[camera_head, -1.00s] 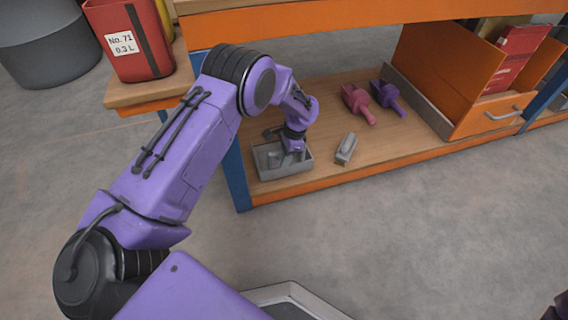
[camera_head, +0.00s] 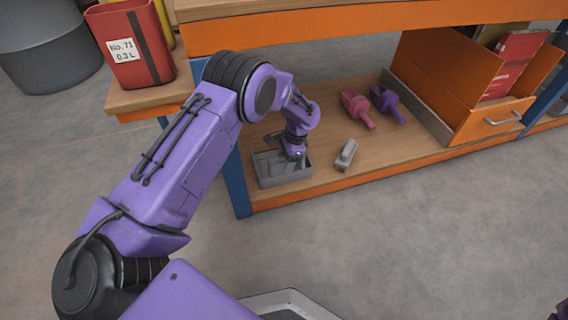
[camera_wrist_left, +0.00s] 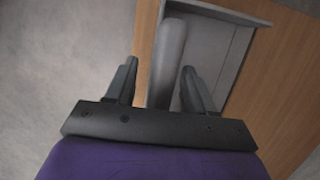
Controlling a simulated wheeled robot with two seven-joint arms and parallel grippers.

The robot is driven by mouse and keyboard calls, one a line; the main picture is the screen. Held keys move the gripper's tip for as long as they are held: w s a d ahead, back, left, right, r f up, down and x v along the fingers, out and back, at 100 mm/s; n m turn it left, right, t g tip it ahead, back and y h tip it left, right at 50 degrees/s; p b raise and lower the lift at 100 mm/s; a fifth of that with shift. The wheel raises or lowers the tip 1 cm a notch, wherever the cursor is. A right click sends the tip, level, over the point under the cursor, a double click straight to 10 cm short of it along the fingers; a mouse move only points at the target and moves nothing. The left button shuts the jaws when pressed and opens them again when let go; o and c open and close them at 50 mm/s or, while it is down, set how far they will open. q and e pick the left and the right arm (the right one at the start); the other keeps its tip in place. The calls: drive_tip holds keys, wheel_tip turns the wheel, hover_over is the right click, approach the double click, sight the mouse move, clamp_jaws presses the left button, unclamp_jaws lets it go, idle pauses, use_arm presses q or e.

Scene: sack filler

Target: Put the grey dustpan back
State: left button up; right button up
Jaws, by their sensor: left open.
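The grey dustpan, which looks like a shallow pan with raised walls (camera_head: 268,178), rests on the low wooden shelf near its left front corner. In the left wrist view, the pan (camera_wrist_left: 222,50) lies ahead of the fingers, and a rounded grey bar (camera_wrist_left: 168,62), which looks like its handle, runs between them. My left gripper (camera_head: 294,158) is low over the pan and hides part of it. In the wrist view its two fingers (camera_wrist_left: 157,85) are apart, one on each side of the bar. I cannot tell if they touch it.
A small grey object (camera_head: 346,155) lies right of the pan. A pink scoop (camera_head: 357,108) and a purple scoop (camera_head: 387,102) lie farther back. An orange bin (camera_head: 455,75) stands at right. A blue post (camera_head: 238,183) is close left of the pan. The upper shelf edge (camera_head: 330,32) overhangs.

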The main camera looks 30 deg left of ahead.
use_arm(q)
drive_tip(key=p+v, duration=0.2)
drive_tip(key=v, duration=0.2)
drive_tip(key=shift+r, duration=0.15)
drive_tip(key=shift+w+d+r, duration=0.1)
drive_tip(key=shift+r, duration=0.5)
drive_tip(key=shift+w+d+r+p, duration=0.1)
drive_tip(key=shift+w+r+p, duration=0.05)
drive_tip(key=shift+r+p, duration=0.3)
drive_tip(key=shift+f, duration=0.1)
use_arm(e)
drive_tip(key=shift+m+y, duration=0.3)
drive_tip(key=shift+m, duration=0.3)
drive_tip(key=a+r, duration=0.1)
drive_tip(key=r, duration=0.1)
drive_tip(key=a+r, duration=0.1)
drive_tip(key=shift+s+a+r, duration=0.2)
drive_tip(key=shift+s+a, duration=0.1)
drive_tip(key=shift+a, duration=0.05)
